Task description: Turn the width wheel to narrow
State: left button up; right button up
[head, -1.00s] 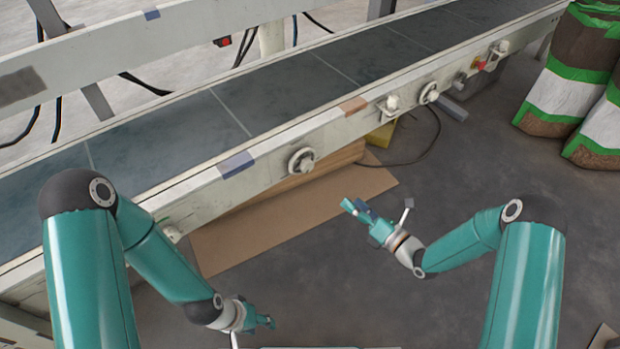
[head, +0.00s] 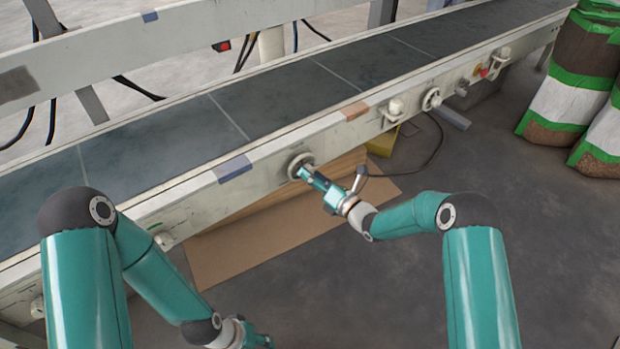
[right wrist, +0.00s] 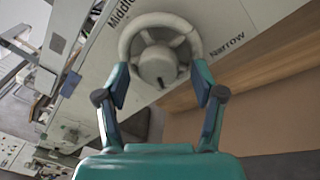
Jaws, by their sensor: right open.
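The width wheel (head: 300,164) is a round off-white handwheel on the conveyor's side rail. In the right wrist view the wheel (right wrist: 160,52) fills the top middle, with a dark mark on its hub. The word "Middle" shows at its upper left and "Narrow" at its right. My right gripper (head: 304,172) is at the wheel, its open fingers (right wrist: 160,82) on either side of the rim's lower part; I cannot tell whether they touch it. My left gripper (head: 264,341) is low at the bottom edge, away from the wheel, its fingers too small to read.
The conveyor belt (head: 150,122) runs diagonally behind the rail. Other knobs, including another handwheel (head: 431,99), sit farther right along the rail. Flat cardboard (head: 245,246) lies on the floor below. Striped bags (head: 568,88) stand at the far right.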

jog(key=shift+w+a, duration=0.15)
jog(key=c, duration=1)
jog(key=shift+a, duration=0.25)
jog(key=shift+c, duration=0.7)
jog(key=shift+d, duration=0.25)
jog(key=shift+m, duration=0.3)
